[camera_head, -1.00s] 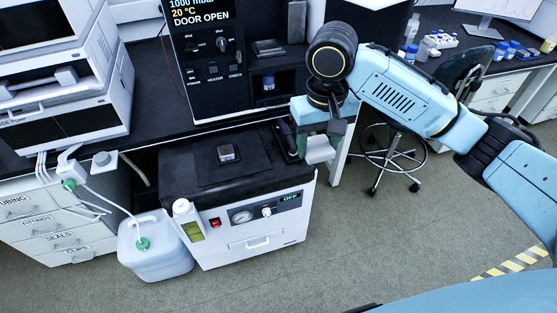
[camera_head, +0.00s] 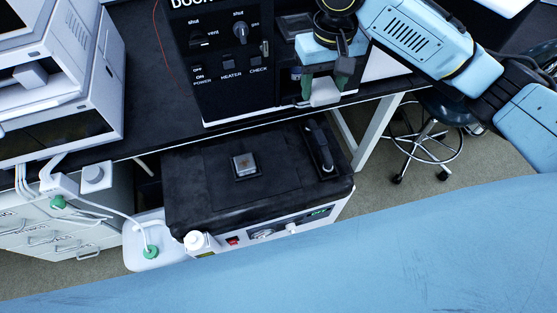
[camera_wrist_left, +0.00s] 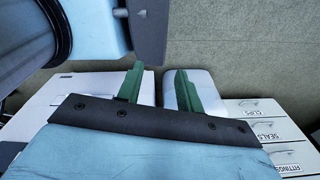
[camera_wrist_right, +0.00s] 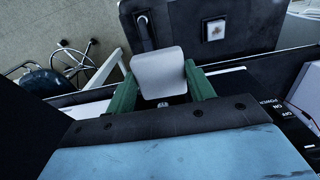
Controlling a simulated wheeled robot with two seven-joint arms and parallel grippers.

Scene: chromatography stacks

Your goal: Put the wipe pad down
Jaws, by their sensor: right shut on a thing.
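The wipe pad (camera_wrist_right: 160,72) is a pale, rounded white block. My right gripper (camera_wrist_right: 162,95) is shut on it, with a green finger on each side. In the head view the right gripper (camera_head: 322,90) holds the pad (camera_head: 325,93) in front of the black cabinet's right side, above the bench's front edge. My left gripper (camera_wrist_left: 160,88) shows only in the left wrist view. Its green fingers are apart with nothing seen between them, above the drawers and the white jug.
A black-topped pump unit (camera_head: 200,205) stands below the bench, with a small square metal piece (camera_head: 245,165) and a dark handle (camera_head: 319,150) on top. A white jug (camera_head: 150,230) stands at its left. The black cabinet (camera_head: 225,85) has knobs. A stool (camera_head: 425,140) is at right.

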